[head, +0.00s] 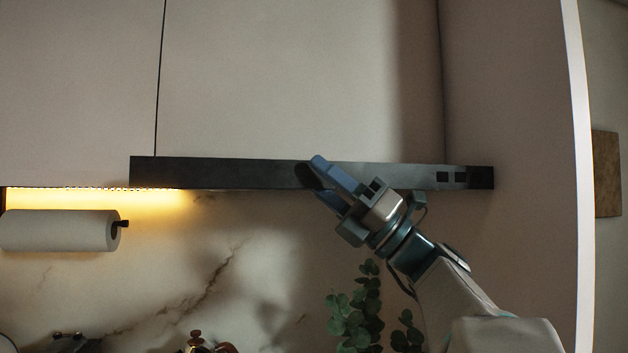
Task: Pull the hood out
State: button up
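The hood (230,173) is a long, thin black strip set under the pale upper cabinets. Two small dark squares show near its right end. My gripper (318,178) is in front of the hood, right of its middle, coming from the lower right. Its two blue fingers are spread apart, with one over the hood's front and the other at about its lower edge. No object shows between them. I cannot tell whether either finger touches the hood. The fingers hide a small part of the hood's front.
Pale cabinet doors (290,80) stand above the hood. A paper towel roll (58,230) hangs at the left under a warm light. A green plant (355,315) is below my gripper. A tall side panel (510,90) stands at the right. The marble backsplash (215,245) is behind.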

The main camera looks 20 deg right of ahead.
jog(key=shift+d+f, duration=0.1)
jog(key=shift+f, duration=0.05)
jog(key=b+v, duration=0.2)
jog(key=v, duration=1.1)
jog(key=shift+s+d, duration=0.15)
jog(key=shift+s, duration=0.05)
